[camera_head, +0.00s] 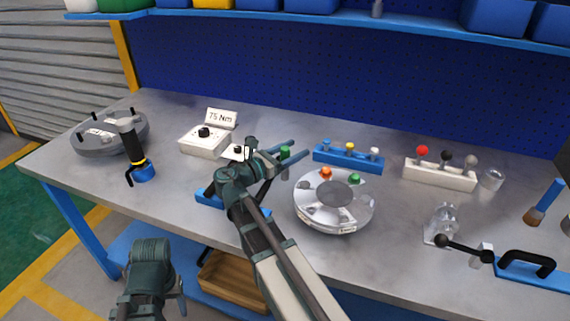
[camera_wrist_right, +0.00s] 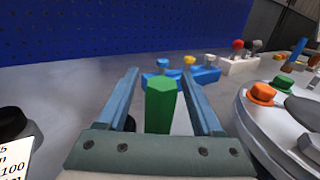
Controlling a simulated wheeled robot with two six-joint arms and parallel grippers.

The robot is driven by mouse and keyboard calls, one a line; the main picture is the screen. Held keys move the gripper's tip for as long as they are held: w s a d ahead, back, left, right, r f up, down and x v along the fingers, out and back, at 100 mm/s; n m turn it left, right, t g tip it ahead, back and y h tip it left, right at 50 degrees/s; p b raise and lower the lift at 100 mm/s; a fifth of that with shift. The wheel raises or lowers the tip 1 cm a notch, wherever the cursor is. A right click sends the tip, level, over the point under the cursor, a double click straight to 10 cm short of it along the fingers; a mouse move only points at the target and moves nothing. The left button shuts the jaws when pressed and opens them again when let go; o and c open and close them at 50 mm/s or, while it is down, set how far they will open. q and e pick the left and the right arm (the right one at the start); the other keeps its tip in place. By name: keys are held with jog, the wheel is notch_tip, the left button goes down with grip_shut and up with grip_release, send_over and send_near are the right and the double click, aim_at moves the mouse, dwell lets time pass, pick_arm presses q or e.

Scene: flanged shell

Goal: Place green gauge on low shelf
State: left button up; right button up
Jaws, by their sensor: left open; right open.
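A green six-sided gauge (camera_wrist_right: 163,105) stands between the two fingers of my right gripper (camera_wrist_right: 165,85) in the right wrist view. Gaps show on both sides of it, so the fingers are open and not clamped on it. In the head view its green top (camera_head: 285,152) shows by my right gripper (camera_head: 290,150), over the middle of the bench. Its lower end is hidden in the wrist view. My left gripper (camera_head: 150,270) is open and empty at the lower left, in front of the bench. A blue low shelf (camera_head: 122,245) lies under the bench top.
The round metal flanged shell (camera_head: 333,215), with orange and green plugs, sits right of my right gripper. A white 75 Nm box (camera_head: 203,140) is to its left. A blue rack (camera_head: 348,158) stands behind. A wooden tray (camera_head: 230,285) sits low under the bench.

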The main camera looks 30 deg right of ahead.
grip_shut()
dwell(0.3)
pick_arm(q)
jog(key=shift+r, duration=0.1)
pick_arm(e)
jog(key=shift+r, duration=0.1)
